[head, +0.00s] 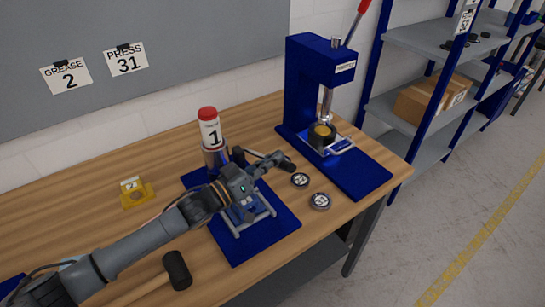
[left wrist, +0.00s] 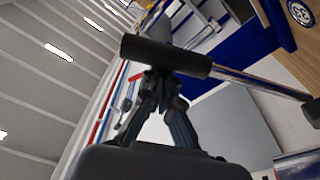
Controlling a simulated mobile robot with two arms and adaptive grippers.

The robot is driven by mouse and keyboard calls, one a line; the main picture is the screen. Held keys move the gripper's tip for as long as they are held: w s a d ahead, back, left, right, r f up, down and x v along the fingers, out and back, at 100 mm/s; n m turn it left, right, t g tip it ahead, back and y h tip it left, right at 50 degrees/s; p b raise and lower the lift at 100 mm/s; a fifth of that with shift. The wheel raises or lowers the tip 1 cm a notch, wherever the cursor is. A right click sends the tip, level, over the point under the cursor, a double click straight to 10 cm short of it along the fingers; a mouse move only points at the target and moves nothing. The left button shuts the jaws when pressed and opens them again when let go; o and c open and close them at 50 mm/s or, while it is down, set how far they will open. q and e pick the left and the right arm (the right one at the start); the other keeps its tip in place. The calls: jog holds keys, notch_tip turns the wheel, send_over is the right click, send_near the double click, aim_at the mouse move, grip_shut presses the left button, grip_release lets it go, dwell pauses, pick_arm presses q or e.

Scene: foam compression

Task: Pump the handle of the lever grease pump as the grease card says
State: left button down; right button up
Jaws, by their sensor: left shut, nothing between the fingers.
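The lever grease pump (head: 209,132) stands on a blue base plate on the bench, a red-capped cylinder with a label reading 1. Its handle has a black grip (left wrist: 165,56) on a metal rod, seen large in the left wrist view. My left gripper (head: 262,167) is at the handle, its shut fingers (left wrist: 158,88) right against or just beneath the grip; contact is hard to tell. Nothing is between the fingers. The grease card (head: 66,75) on the wall reads GREASE 2. My right gripper is not in view.
A blue press (head: 308,75) with a red-gripped lever stands to the right. Two round tins (head: 300,180) (head: 320,201) lie between pump and press. A PRESS 31 card (head: 126,59) hangs on the wall.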

pick_arm(q)
notch_tip(320, 180, down, 7)
jog(key=s+d+m+b, duration=0.1)
jog(key=s+m+b, duration=0.1)
jog(key=m+b, duration=0.2)
jog(key=shift+d+r+h, duration=0.2)
jog(key=shift+d+h, duration=0.1)
jog(key=shift+s, duration=0.1)
jog(key=s+a+r, duration=0.2)
jog(key=s+a, duration=0.3)
jog(key=a, duration=0.2)
jog(key=shift+a+r, duration=0.3)
jog(key=shift+r, duration=0.05)
dwell(0.7)
